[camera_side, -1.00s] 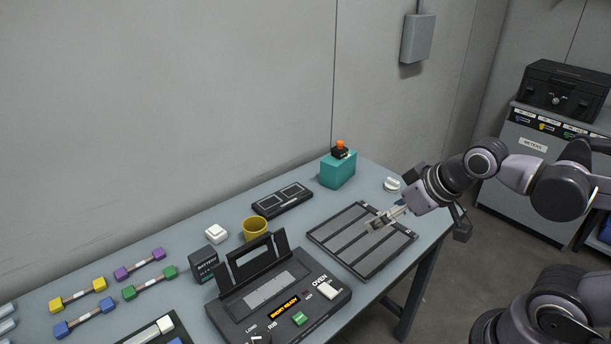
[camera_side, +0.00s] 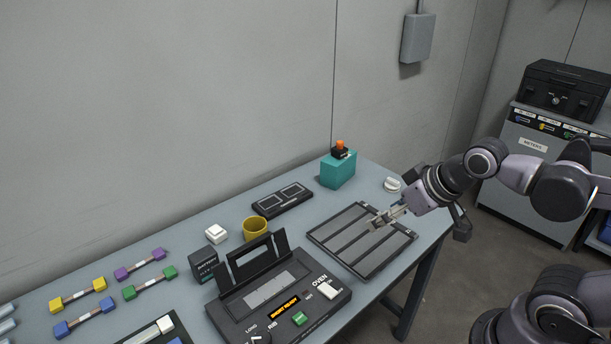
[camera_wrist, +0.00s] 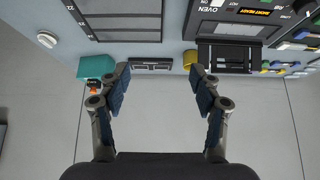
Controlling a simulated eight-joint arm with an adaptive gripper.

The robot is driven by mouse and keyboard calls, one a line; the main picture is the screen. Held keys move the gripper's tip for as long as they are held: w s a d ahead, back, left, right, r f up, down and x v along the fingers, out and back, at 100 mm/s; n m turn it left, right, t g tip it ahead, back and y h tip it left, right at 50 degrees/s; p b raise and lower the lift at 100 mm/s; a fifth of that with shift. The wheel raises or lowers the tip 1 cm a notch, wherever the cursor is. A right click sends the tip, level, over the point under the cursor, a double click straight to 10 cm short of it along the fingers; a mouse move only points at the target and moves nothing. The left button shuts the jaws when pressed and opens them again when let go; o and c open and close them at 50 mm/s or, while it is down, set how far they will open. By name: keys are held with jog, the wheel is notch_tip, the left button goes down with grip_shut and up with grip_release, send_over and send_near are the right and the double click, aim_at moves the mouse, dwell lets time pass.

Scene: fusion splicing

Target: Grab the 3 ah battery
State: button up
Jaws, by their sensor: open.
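A dark box with a battery label (camera_side: 203,266) stands upright on the bench, left of the splicer's raised lid. Its capacity marking is too small to read. I cannot make it out clearly in the wrist view. My gripper (camera_side: 384,218) is over the slotted dark tray in the side view, well to the right of the battery box. In the wrist view my gripper (camera_wrist: 161,84) has its two fingers wide apart with nothing between them.
The black splicer (camera_side: 275,300) with its raised lid stands between the battery box and the slotted tray (camera_side: 350,238). A yellow cup (camera_side: 254,229), white block (camera_side: 216,234), dark flat case (camera_side: 282,200) and teal box (camera_side: 338,171) stand behind. Colored fiber holders (camera_side: 140,264) lie left.

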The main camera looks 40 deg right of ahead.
jog(key=w+a+r+n+g, duration=0.2)
jog(key=w+a+r+n, duration=0.3)
jog(key=w, duration=0.4)
jog(key=n+g, duration=0.5)
jog(key=n, duration=0.8)
send_over(202, 254)
jog(key=d, duration=0.1)
notch_tip(202, 254, down, 11)
jog(key=shift+f, duration=0.15)
jog(key=shift+a+f, duration=0.15)
jog(key=shift+f, duration=0.15)
notch_tip(202, 254, down, 5)
jog(key=shift+f, duration=0.2)
jog(key=shift+a+f, duration=0.15)
jog(key=shift+f, duration=1.15)
jog(key=shift+a+f, duration=0.15)
jog(key=shift+f, duration=1.15)
grip_shut()
